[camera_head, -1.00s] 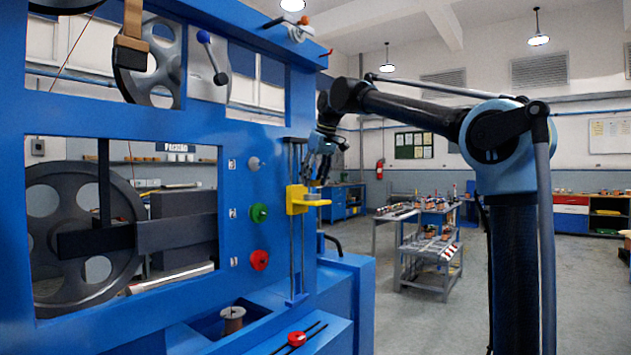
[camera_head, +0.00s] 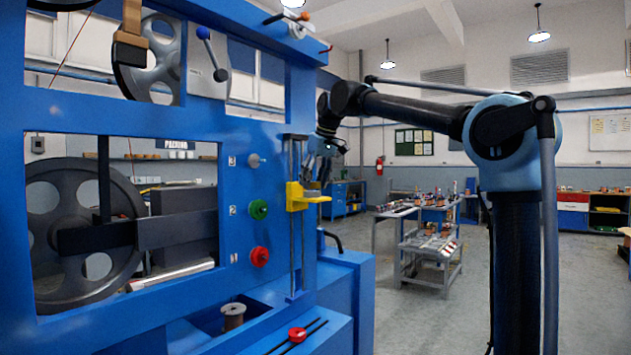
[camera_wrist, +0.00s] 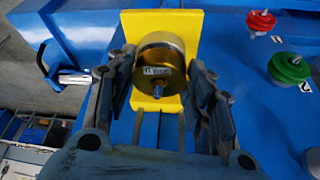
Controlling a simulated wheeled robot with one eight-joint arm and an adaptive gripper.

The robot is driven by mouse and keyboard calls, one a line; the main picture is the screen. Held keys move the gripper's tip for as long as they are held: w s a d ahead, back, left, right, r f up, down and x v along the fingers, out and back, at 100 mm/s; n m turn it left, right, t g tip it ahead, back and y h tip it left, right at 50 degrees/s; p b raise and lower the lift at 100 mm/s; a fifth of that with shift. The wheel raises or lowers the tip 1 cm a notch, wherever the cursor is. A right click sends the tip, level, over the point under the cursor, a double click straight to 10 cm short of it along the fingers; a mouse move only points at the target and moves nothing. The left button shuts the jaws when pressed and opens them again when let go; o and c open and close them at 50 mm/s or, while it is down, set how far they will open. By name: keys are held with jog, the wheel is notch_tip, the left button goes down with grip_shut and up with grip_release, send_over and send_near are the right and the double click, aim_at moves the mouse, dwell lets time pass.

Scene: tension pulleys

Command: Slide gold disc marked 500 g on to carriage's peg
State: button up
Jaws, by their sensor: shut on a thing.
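A small grey-blue peg tip (camera_wrist: 157,91) shows at the disc's near edge. I cannot tell whether the disc is around the peg or apart from it. In the head view my gripper (camera_head: 322,172) is just above the carriage (camera_head: 308,197); the disc is not clear there.
The carriage rides on upright rods on the blue frame (camera_head: 265,120). Grey, green (camera_head: 259,209) and red (camera_head: 259,256) knobs stick out to its left. A black crank handle (camera_head: 331,240) is at the lower right. The floor to the right is open, with a bench (camera_head: 425,215) beyond.

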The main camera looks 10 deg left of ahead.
jog(key=shift+f, duration=0.45)
dwell(0.4)
jog(key=o, duration=1.5)
jog(key=shift+o, duration=0.2)
jog(key=shift+r, duration=0.1)
jog(key=v, duration=1.1)
jog(key=shift+d+r, duration=0.15)
jog(key=shift+r, duration=0.15)
jog(key=shift+s, duration=0.1)
